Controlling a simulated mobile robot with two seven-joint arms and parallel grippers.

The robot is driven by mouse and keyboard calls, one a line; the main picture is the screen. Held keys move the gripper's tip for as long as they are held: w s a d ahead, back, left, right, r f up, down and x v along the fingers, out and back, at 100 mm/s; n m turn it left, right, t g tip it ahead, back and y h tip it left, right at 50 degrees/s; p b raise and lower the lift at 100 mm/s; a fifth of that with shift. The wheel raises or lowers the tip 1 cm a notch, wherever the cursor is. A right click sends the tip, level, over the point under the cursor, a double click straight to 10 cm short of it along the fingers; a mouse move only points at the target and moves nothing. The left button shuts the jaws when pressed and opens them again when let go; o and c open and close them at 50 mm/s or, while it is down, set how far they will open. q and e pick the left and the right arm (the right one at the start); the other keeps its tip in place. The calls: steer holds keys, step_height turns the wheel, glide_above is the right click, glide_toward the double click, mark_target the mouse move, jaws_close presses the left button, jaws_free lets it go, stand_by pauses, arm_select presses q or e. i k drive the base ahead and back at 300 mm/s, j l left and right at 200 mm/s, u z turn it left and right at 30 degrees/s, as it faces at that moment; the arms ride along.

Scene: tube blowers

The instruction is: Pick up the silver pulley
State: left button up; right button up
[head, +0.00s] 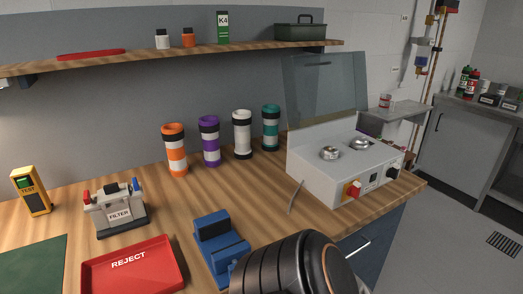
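I cannot make out anything that is clearly a silver pulley. Two small round silver parts sit on top of a white machine at the right of the bench: a nearer one (330,153) and a farther one (361,143). I cannot tell whether either is a pulley. The white machine (318,178) has a red and yellow switch on its front and a raised clear lid behind it. A large dark rounded link, apparently of my arm, covers the bottom middle and hides the bench there. Neither gripper is in view.
A red REJECT tray (133,268), a blue vise-like block (218,245), a FILTER unit (115,212) and a yellow tester (31,192) stand on the wooden bench. Several striped tubes stand at the back, including an orange one (175,150). A shelf (210,54) hangs above.

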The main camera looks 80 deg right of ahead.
mark_target(328, 155)
steer(key=z, duration=0.45)
steer(key=j+z, duration=0.15)
steer(key=z, duration=0.75)
steer(key=j+z, duration=0.15)
steer(key=z, duration=0.75)
steer(key=k+z, duration=0.1)
steer(key=z, duration=0.35)
steer(key=j+z, duration=0.1)
steer(key=z, duration=0.35)
steer(key=i+l, duration=0.6)
steer(key=l, duration=0.15)
steer(key=i+l+u, duration=0.2)
steer(key=u, duration=0.25)
steer(key=i+l+u, duration=0.1)
steer(key=l+u, duration=0.3)
steer(key=j, duration=0.1)
